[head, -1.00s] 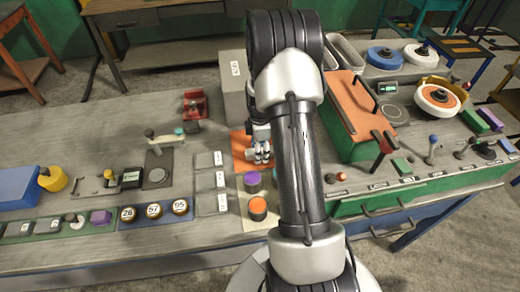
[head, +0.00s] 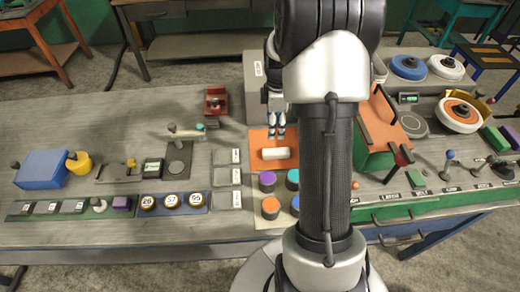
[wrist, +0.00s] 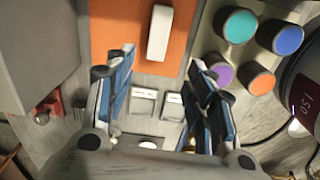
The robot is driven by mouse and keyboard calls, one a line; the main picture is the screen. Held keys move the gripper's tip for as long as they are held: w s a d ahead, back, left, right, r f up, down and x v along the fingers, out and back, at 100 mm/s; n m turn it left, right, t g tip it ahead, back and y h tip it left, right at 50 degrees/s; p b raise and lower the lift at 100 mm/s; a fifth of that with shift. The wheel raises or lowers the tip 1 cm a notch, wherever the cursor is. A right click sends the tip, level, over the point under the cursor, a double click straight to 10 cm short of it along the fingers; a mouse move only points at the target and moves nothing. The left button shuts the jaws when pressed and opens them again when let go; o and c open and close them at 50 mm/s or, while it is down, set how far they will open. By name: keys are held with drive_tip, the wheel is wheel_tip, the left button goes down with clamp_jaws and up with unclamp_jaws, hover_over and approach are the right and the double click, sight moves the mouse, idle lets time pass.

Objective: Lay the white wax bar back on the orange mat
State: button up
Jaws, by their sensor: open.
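The white wax bar (head: 275,153) lies flat on the orange mat (head: 256,138) in the head view. In the wrist view the bar (wrist: 160,32) is at the top middle, with the orange mat (wrist: 128,38) around it. My gripper (head: 277,136) is just behind the bar in the head view, apart from it. In the wrist view my gripper (wrist: 158,72) has its blue-and-grey fingers spread with nothing between them. The bar is beyond the fingertips. My arm hides the right part of the mat area in the head view.
Several coloured round knobs (head: 270,206) stand in front of the mat. A grey box (head: 256,85) rises behind it. Grey labelled tiles (head: 227,178) are to its left, with a red device (head: 215,102) farther back. An orange-topped green box (head: 377,128) stands to the right.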

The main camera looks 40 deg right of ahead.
drive_tip(key=s+a+r+m+t, duration=0.1)
drive_tip(key=s+a+r+m, duration=0.25)
drive_tip(key=a+r, duration=0.45)
drive_tip(key=s+a+r+m+t, duration=0.15)
drive_tip(key=s+a+r, duration=0.25)
drive_tip(key=a+r, duration=0.45)
drive_tip(key=s+a+r+m+t, duration=0.1)
drive_tip(key=s+a+m+t, duration=0.1)
drive_tip(key=s+a+m, duration=0.4)
drive_tip(key=s+a, duration=0.3)
drive_tip(key=s, duration=0.3)
drive_tip(key=shift+s+r, duration=0.25)
drive_tip(key=shift+s, duration=0.15)
drive_tip(key=shift+a, duration=0.1)
drive_tip(key=shift+c, duration=0.2)
